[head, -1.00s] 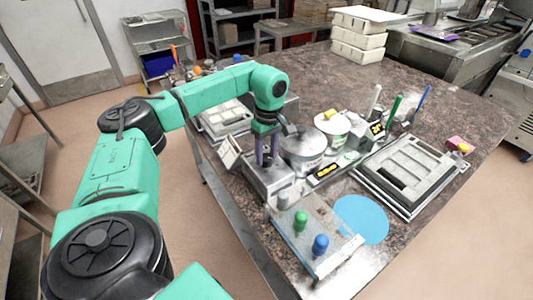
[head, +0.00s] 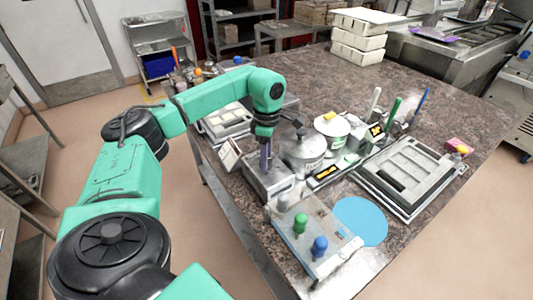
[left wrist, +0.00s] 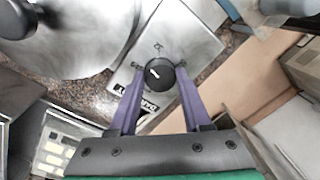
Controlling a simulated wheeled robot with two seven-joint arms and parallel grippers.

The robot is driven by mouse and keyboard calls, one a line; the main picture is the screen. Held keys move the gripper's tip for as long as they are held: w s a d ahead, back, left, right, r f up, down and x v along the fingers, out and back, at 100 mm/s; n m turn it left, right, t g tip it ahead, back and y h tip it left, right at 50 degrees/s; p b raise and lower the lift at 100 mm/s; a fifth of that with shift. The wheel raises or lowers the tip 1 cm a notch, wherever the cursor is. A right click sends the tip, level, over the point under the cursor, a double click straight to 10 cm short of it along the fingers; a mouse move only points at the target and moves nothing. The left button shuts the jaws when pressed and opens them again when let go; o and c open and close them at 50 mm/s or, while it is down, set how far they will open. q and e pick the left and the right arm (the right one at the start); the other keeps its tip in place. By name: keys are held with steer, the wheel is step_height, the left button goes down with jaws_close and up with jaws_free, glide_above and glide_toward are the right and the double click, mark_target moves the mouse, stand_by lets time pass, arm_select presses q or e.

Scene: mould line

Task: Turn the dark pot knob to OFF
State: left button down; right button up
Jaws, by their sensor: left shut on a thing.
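The dark pot knob (left wrist: 160,75) is a round black knob with a short white mark, on the sloped metal front of the melting unit (head: 268,184). A label, upside down in the left wrist view and seeming to read DARK (left wrist: 148,108), is beside it. My left gripper (left wrist: 160,72) is shut on the knob, with one purple finger on each side. In the head view my left gripper (head: 265,165) hides the knob. The white mark lies at a slant; I cannot tell which setting it points to. A lidded metal pot (head: 304,155) stands beside the gripper. My right gripper is out of view.
A pot with a yellow-knobbed lid (head: 332,127) stands just beyond. Nearer are a board with green and blue knobs (head: 318,228) and a blue round mat (head: 361,220). A grey mould (head: 415,175) lies to the right.

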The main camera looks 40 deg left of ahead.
arm_select(q)
steer(key=n, duration=0.4)
steer(key=shift+r+n, duration=0.1)
steer(key=shift+n, duration=0.2)
steer(key=n, duration=0.5)
steer(key=shift+t+p, duration=0.3)
steer(key=shift+p, duration=0.05)
steer(key=n, duration=1.1)
steer(key=shift+c, duration=1.8)
jaws_free()
steer(key=shift+s, duration=0.1)
